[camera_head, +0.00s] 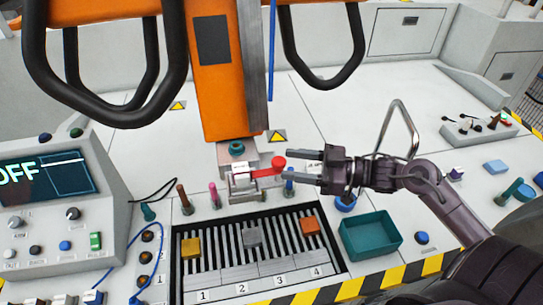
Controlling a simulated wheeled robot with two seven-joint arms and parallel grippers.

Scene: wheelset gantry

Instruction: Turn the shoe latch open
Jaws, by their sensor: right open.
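The shoe latch is a red lever (268,171) with a round red knob at its right end, lying roughly level. It is joined to a grey metal shoe block (243,184) at the foot of the orange column. My right gripper (306,166) comes in from the right with its fingers pointing left toward the knob. Its jaws are open, and the fingertips are just to the right of the knob. I cannot tell whether they touch it. My left gripper is not in view.
Below the latch lies a slotted rack (213,240) with numbered places and yellow, grey and orange blocks. A teal tray (370,235) stands to its right. Several upright pegs (213,194) stand near the shoe. A control console (55,205) reading OFF is at left. Black hoops hang above.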

